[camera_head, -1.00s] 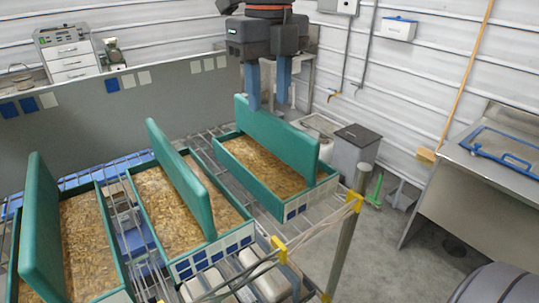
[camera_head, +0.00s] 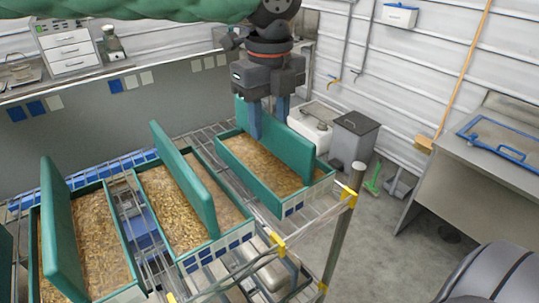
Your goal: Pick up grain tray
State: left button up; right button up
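Three green trays with brown grain-like flakes stand in a row on a wire rack: the right tray (camera_head: 262,190), the middle tray (camera_head: 150,222) and the left tray (camera_head: 128,262). Each has an upright green panel along it. My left gripper (camera_head: 269,122) points down over the right tray's panel (camera_head: 290,147). One blue finger is in front of the panel and the other passes behind it, its tip hidden. The fingers are apart, and I see no clear grip on the panel. The right tray rests on the rack. My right gripper is not in view.
The wire rack (camera_head: 318,218) has a metal post (camera_head: 345,225) at its front right corner. A grey bin (camera_head: 355,140) and a white container (camera_head: 309,127) stand behind. A metal table (camera_head: 470,170) is at right. Open floor lies between rack and table.

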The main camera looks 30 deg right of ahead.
pick_arm(q)
grip_shut()
jog(key=shift+r, duration=0.15)
